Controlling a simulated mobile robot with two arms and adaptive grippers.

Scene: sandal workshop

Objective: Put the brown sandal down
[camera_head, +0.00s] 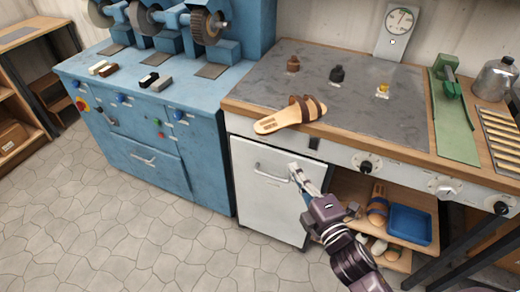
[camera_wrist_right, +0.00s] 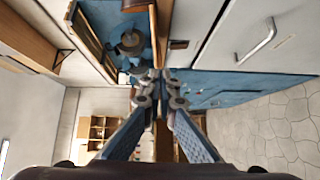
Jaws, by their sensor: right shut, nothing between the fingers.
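A sandal with a light tan sole and dark brown straps (camera_head: 290,115) lies at the front left edge of the grey-topped workbench (camera_head: 265,85). Its lower left end reaches the wooden edge. My right gripper (camera_head: 294,169) is below and apart from it, in front of the white cabinet door (camera_head: 262,190). In the right wrist view the gripper's fingers (camera_wrist_right: 159,78) are together with nothing between them. Another sandal with brown straps (camera_head: 377,208) is on the shelf under the bench. My left gripper is not in view.
A blue grinding machine (camera_head: 170,160) stands to the left. A blue tray (camera_head: 409,225) is on the shelf.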

